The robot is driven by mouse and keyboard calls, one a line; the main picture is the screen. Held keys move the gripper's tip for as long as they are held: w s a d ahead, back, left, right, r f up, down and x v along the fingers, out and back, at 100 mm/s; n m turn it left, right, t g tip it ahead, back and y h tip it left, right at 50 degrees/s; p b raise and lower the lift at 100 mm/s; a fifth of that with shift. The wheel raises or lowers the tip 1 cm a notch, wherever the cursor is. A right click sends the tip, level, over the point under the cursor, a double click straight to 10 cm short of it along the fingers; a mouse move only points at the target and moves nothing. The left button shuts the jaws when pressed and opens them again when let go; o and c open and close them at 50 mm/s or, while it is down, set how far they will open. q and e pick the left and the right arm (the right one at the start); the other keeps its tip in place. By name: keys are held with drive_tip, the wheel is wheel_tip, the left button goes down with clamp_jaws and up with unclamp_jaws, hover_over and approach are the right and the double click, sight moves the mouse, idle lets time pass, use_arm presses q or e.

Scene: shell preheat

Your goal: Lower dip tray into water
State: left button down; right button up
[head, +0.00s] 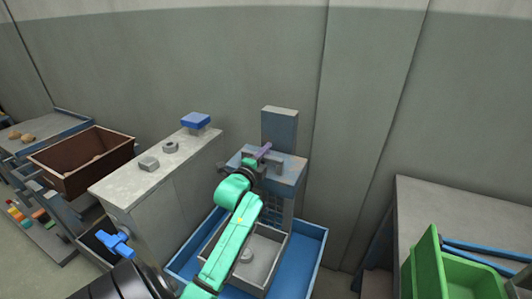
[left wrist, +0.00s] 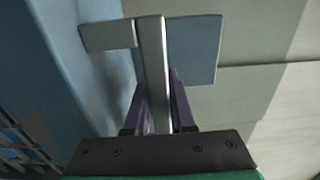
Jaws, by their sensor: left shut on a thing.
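My left gripper (head: 262,153) has purple fingers and reaches the blue-grey block on the upright post. In the left wrist view, its fingers (left wrist: 158,100) are shut on a narrow grey metal bar (left wrist: 152,70), which has a short crosspiece. A blue-grey plate (left wrist: 200,45) shows behind the bar. Below the block (head: 291,169), a grating (head: 283,208) hangs above the blue tank (head: 312,255). A grey open box (head: 272,262) with a small object in it stands inside the tank. My green arm hides part of the box and tank. The water surface cannot be made out. My right gripper is not in view.
A grey bench (head: 125,180) left of the tank bears small metal parts and a blue-topped piece (head: 196,120). A brown crate (head: 85,160) stands farther left. A green bin (head: 466,275) is at right. A wall closes off the back.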

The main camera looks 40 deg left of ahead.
use_arm(q)
drive_tip(key=shift+f, duration=0.25)
use_arm(e)
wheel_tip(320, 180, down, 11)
drive_tip(key=b, duration=1.1)
use_arm(q)
wheel_tip(320, 180, down, 25)
drive_tip(key=b, duration=0.6)
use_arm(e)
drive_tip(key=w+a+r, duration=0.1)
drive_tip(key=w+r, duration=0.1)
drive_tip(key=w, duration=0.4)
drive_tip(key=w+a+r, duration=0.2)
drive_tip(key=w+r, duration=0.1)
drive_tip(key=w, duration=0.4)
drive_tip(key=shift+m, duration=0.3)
use_arm(q)
drive_tip(key=shift+f, duration=0.15)
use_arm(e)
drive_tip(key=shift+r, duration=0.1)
use_arm(q)
drive_tip(key=c, duration=0.8)
unclamp_jaws()
drive_tip(key=shift+o, duration=0.2)
